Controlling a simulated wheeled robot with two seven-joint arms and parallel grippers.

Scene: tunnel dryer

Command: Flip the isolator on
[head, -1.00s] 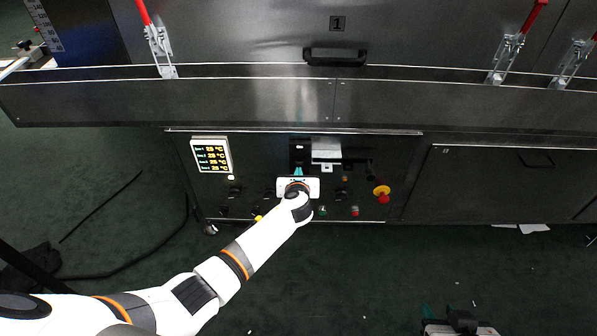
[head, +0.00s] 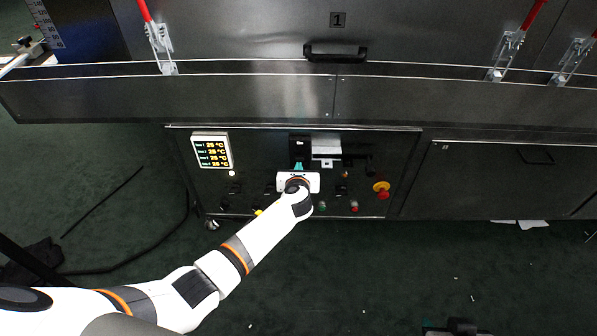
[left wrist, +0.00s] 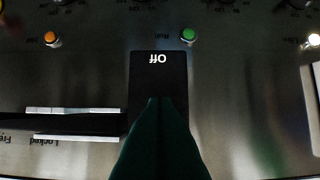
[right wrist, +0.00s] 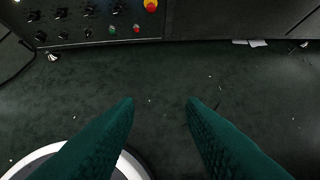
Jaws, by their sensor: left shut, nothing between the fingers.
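The isolator (head: 299,146) is a black upright block on the dark control panel. In the left wrist view its black plate (left wrist: 158,75) carries the word "Off", upside down. My left gripper (head: 298,168) is just below the isolator in the head view. Its green fingers (left wrist: 160,102) are shut and empty, overlapping the plate in the left wrist view and hiding part of it. I cannot tell whether they touch it. My right gripper (head: 454,329) is at the bottom edge of the head view. In the right wrist view its fingers (right wrist: 160,103) are open and empty above the floor.
A pale metal slide (head: 326,147) is right of the isolator; labels "Locked" and "Free" show beside its bars (left wrist: 75,123). A temperature display (head: 211,150), several knobs and a red emergency button (head: 382,188) share the panel. A steel ledge (head: 240,97) overhangs it.

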